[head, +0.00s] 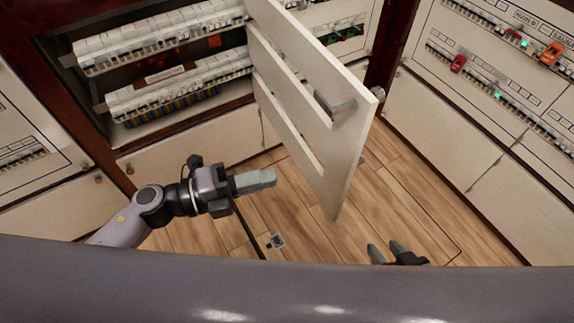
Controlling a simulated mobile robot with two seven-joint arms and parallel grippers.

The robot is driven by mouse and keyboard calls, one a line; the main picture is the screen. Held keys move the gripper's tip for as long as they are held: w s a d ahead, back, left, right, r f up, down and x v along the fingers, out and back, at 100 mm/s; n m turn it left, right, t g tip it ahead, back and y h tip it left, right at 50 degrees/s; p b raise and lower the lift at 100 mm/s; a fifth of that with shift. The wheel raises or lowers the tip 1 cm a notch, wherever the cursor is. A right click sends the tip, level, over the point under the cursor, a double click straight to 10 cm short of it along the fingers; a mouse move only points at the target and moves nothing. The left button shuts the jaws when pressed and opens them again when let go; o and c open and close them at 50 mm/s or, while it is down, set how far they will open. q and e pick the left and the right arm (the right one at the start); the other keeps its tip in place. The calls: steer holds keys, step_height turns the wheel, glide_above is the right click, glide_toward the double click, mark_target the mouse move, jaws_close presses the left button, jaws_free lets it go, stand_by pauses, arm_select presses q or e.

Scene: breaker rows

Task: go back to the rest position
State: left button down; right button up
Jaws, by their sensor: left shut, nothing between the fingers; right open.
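My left gripper (256,181) is shut and empty. It points right, above the wooden floor and in front of the open breaker cabinet, to the left of the open cabinet door (335,155). A clear gap shows in the picture between its fingertips and the door. My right gripper (385,252) is open and empty. It is low in the picture, right of the door's lower corner, with only its fingers and a dark part of its body showing. The rest of my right arm is hidden behind my own grey body at the bottom.
The slotted door with its handle (335,106) stands out into the room between my grippers. Breaker rows (180,92) fill the open cabinet behind it. Another breaker panel (490,70) stands at the right. The wooden floor (405,195) is mostly clear.

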arm_select(q)
steer(key=shift+v, duration=0.95)
steer(key=shift+s+d, duration=0.1)
